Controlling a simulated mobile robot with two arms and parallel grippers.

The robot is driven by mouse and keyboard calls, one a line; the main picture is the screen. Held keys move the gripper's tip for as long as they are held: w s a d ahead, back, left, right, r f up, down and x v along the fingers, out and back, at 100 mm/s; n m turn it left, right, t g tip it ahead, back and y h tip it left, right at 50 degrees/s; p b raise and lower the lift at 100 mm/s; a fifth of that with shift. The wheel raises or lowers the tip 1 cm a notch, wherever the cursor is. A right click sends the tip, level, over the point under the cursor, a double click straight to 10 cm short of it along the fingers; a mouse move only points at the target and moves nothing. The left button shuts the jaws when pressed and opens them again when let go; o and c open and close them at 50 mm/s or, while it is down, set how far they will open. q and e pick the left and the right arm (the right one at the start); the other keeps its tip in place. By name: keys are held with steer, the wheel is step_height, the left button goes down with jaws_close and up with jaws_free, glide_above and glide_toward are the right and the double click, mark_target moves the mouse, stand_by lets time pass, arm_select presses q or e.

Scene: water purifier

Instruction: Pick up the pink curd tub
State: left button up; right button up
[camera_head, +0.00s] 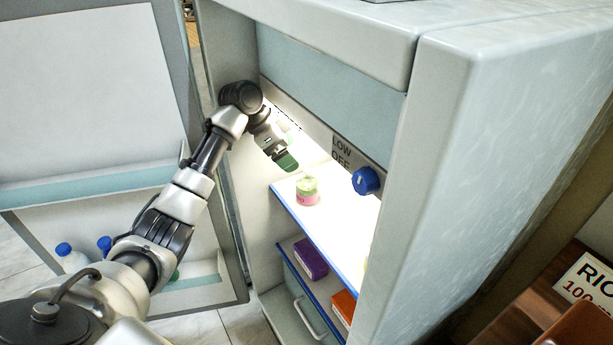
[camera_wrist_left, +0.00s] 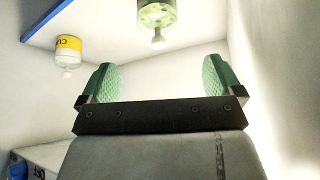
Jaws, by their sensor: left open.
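The pink curd tub (camera_head: 307,196) has a pale green upper part and stands upright on the lit shelf of the open fridge in the head view. In the left wrist view, which looks upside down, a green round thing (camera_wrist_left: 157,14) at the top edge is probably this tub, partly cut off. My left gripper (camera_head: 286,160) is inside the fridge, above and left of the tub and apart from it. In the wrist view its green-padded fingers (camera_wrist_left: 160,80) are wide apart with nothing between them. My right gripper is not in view.
A yellow-banded tub (camera_wrist_left: 68,48) sits near the blue shelf edge (camera_wrist_left: 45,22). Purple (camera_head: 310,259) and orange (camera_head: 343,306) boxes lie on the lower shelf. The open door (camera_head: 100,185) stands left, the fridge side wall (camera_head: 475,170) right.

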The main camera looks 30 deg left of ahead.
mark_target(310, 175)
arm_select(q)
steer(key=x, duration=0.5)
steer(key=shift+s+d+r, duration=0.1)
steer(key=shift+s+d, duration=0.05)
steer(key=shift+d, duration=0.05)
steer(key=x, duration=0.5)
steer(key=shift+f+b, duration=0.3)
steer(key=shift+b, duration=0.05)
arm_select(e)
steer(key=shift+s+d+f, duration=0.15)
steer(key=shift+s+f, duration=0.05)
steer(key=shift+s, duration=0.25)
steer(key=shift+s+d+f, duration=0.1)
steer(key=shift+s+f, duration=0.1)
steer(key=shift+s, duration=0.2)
arm_select(q)
steer(key=c, duration=1.1)
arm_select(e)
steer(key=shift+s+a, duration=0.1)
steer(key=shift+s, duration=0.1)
